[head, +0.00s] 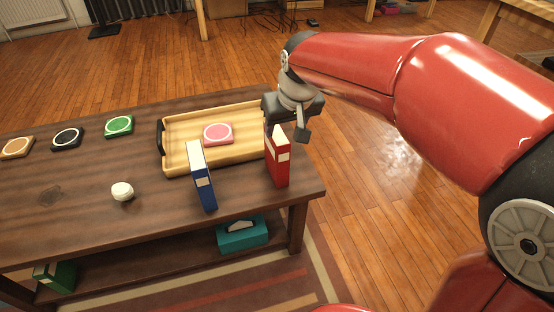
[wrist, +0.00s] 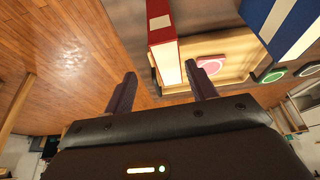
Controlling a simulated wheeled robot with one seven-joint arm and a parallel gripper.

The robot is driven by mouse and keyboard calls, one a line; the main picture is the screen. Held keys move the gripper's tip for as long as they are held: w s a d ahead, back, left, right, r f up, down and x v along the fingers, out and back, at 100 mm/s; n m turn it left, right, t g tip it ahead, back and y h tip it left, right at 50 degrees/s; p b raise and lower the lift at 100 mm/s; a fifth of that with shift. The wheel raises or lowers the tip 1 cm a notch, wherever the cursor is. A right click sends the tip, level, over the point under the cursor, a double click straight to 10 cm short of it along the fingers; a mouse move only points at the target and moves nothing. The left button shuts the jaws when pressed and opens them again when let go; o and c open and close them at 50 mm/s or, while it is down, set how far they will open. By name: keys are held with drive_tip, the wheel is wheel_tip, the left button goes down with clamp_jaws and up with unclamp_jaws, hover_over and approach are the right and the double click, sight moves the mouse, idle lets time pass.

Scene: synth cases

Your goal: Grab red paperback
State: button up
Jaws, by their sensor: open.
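The red paperback (head: 280,165) stands upright on the brown table near its right end, just right of a blue book. It has a white label on its spine. In the wrist view the red paperback (wrist: 160,30) reaches down to the gap between the fingers. My gripper (head: 287,128) is open at the book's top, with one finger to the right of it. The gripper hides part of the book's upper end. In the wrist view my gripper (wrist: 161,82) has its fingers apart, and I cannot tell how deep the book sits between them.
The blue book (head: 201,178) stands close to the left. A wooden tray (head: 180,125) with a pink coaster (head: 218,132) lies behind both books. A white ball (head: 122,191) and green, black and orange coasters are further left. A teal box (head: 242,234) sits on the lower shelf.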

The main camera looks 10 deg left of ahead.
drive_tip(key=x, duration=0.2)
drive_tip(key=b+x, duration=0.1)
drive_tip(key=x, duration=0.2)
drive_tip(key=a+x, duration=0.1)
drive_tip(key=x, duration=0.2)
drive_tip(key=shift+s+f, duration=0.1)
drive_tip(key=shift+s, duration=0.1)
clamp_jaws()
